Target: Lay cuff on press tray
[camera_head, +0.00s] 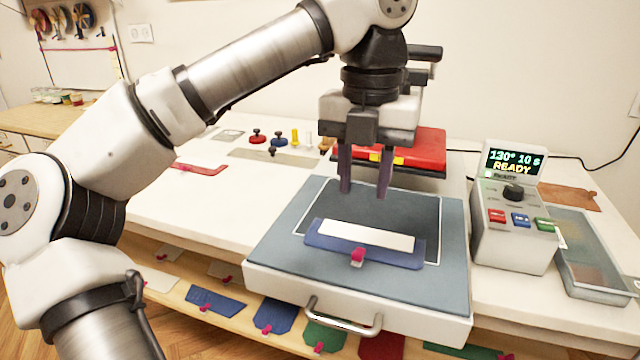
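The press tray (270,255) is a grey-blue pad with a darker area outlined in white, pulled out at the table's front with a metal handle (342,318). A blue cuff (400,260) lies flat on it, inside or just across the front part of the outline. A white strip (365,235) lies on top of the cuff, and a pink clip (357,256) sits at its front edge. My gripper (364,193) is above the tray, behind the cuff and apart from it. Its two fingers point down, spread, with nothing between them.
A red press head (425,148) stands behind the tray. A control box (515,225) reading "130° 10 s READY" and a clear bin (590,265) stand right. Several clipped fabric pieces, including a blue one (215,302), lie on a lower shelf.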

